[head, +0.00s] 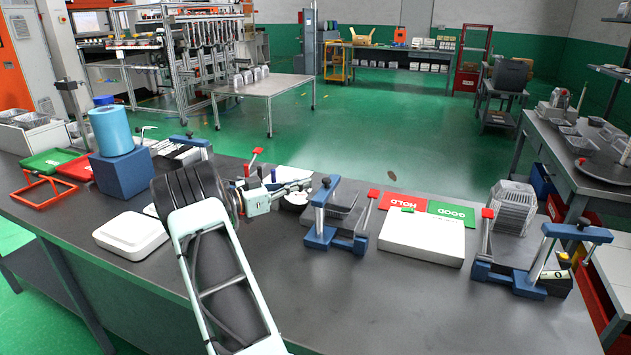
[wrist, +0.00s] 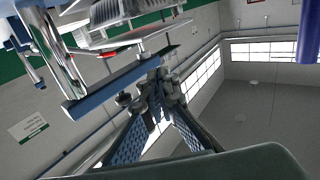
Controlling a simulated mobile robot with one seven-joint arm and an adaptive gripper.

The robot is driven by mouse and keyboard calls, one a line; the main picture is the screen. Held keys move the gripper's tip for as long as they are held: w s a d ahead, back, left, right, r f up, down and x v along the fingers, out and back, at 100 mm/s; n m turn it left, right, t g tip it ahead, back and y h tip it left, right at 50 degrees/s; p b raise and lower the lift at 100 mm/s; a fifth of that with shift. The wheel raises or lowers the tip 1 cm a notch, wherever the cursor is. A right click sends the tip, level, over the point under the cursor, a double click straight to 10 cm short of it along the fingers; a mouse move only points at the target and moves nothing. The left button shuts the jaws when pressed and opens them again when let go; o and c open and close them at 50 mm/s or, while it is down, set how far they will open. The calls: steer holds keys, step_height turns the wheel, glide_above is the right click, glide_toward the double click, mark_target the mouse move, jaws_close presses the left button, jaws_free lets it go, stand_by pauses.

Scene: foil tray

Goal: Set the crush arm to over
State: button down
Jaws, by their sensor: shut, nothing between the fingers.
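My gripper (head: 306,184) is shut and empty, pointing right just left of the middle blue press frame (head: 318,212). In the wrist view its fingertips (wrist: 152,92) come together close to a blue bar (wrist: 112,92); whether they touch cannot be told. The middle frame has an upright, slightly tilted lever (head: 367,212) with a red knob and a grey tray beside it. A second blue frame (head: 525,280) at the right has an upright lever (head: 486,235) with a red knob. No label shows which lever is the crush arm.
A white box (head: 425,243) stands between the two frames, before red HOLD (head: 402,205) and green GOOD (head: 452,212) plates. Stacked foil trays (head: 513,207) stand behind the right frame. A white lidded box (head: 130,234) and blue block (head: 122,172) are at left. The front bench is clear.

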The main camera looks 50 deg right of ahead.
steer(key=v, duration=0.6)
steer(key=shift+a, duration=0.3)
steer(key=shift+w, duration=0.1)
